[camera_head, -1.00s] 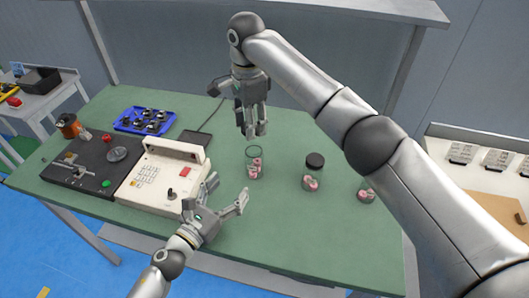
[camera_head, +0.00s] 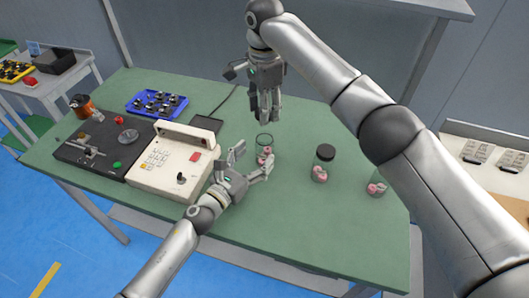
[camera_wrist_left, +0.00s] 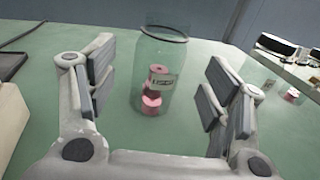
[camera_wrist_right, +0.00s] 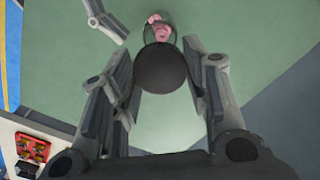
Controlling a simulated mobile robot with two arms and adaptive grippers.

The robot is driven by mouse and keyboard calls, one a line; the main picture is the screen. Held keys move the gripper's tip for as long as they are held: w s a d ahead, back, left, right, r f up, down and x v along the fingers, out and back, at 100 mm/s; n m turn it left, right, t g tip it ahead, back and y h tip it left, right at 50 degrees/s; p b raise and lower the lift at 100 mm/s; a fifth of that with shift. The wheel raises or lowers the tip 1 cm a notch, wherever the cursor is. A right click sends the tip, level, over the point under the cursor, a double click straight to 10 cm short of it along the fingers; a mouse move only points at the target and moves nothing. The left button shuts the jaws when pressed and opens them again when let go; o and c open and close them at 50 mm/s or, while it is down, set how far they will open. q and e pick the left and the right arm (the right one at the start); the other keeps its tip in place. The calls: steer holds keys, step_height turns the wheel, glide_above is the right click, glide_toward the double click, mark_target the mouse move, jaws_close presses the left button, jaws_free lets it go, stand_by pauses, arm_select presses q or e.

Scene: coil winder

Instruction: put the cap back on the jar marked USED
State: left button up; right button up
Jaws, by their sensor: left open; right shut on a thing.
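My right gripper (camera_head: 265,116) is above and behind the jar, pointing down. In the right wrist view it is shut on a dark round cap (camera_wrist_right: 160,68), with the jar's rim and pink spools partly showing beyond the cap.
A white keypad machine (camera_head: 172,165) is left of my left gripper. A blue tray (camera_head: 157,104) lies farther back.

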mark_target(259, 152)
arm_select(q)
steer(key=shift+x, duration=2.65)
steer(key=c, duration=1.6)
steer(key=shift+o, duration=0.2)
arm_select(e)
steer(key=shift+f, duration=2.55)
arm_select(q)
steer(key=shift+f, duration=0.1)
arm_select(e)
steer(key=shift+f, duration=0.9)
arm_select(q)
jaws_close()
arm_select(e)
steer(key=shift+f, duration=0.55)
